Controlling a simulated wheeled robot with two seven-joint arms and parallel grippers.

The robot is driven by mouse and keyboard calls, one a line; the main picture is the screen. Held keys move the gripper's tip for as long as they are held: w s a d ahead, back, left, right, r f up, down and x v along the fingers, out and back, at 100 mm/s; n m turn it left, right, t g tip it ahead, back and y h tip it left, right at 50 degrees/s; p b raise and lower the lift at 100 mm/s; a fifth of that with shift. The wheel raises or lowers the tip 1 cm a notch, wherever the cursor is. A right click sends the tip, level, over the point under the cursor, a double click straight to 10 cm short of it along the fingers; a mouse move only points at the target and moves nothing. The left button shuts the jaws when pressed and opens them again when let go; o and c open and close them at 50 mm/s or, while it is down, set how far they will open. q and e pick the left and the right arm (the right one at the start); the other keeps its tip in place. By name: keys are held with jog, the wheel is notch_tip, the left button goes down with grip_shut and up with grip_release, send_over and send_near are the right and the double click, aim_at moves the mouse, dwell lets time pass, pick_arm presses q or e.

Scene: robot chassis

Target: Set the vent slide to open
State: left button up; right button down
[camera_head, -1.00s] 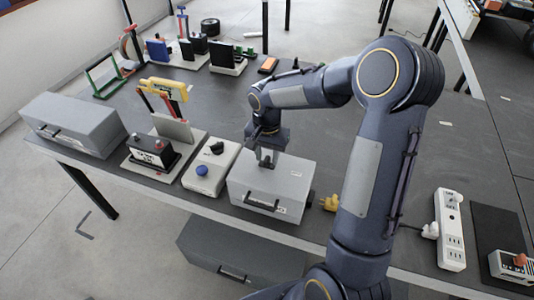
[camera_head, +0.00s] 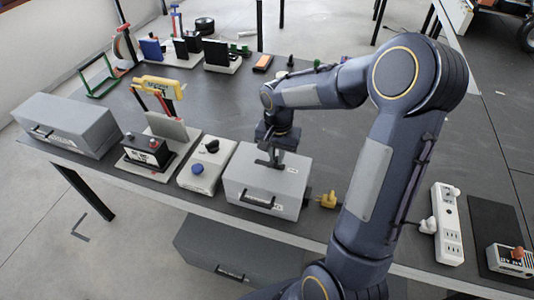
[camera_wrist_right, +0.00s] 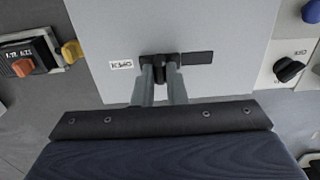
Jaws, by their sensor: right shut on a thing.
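The vent slide is on the top face of a light grey box (camera_head: 262,175) near the front edge of the bench. In the right wrist view its dark slot (camera_wrist_right: 200,57) runs across the box top, and a dark slide knob (camera_wrist_right: 160,62) stands at the slot's left part. A small white label (camera_wrist_right: 122,64), upside down and seeming to read OPEN, lies just left of the knob. My right gripper (camera_head: 274,163) points down over the box top; its fingers (camera_wrist_right: 160,85) are shut on the knob. My left gripper is out of view.
A white panel with a black knob and blue button (camera_head: 198,168) stands left of the box, beside a battery stand (camera_head: 148,150). A yellow plug (camera_head: 327,200) lies at the box's right. A white power strip (camera_head: 447,220) is farther right. Bench behind the box is partly clear.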

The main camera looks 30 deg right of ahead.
jog(key=shift+s+d, duration=0.1)
jog(key=c, duration=1.4)
grip_release()
jog(key=shift+s, duration=0.1)
jog(key=shift+c, duration=0.2)
notch_tip(320, 180, up, 7)
jog(key=shift+r, duration=0.45)
jog(key=s+a+r+n+t+y, duration=0.1)
jog(key=s+a+n, duration=0.3)
jog(key=s, duration=0.5)
jog(key=s+a+r+n+t+y, duration=0.1)
jog(key=s+a+n+t, duration=0.3)
jog(key=s, duration=0.6)
jog(key=shift+a+t+y, duration=0.3)
jog(key=shift+a+y, duration=0.6)
jog(key=shift+a, duration=0.35)
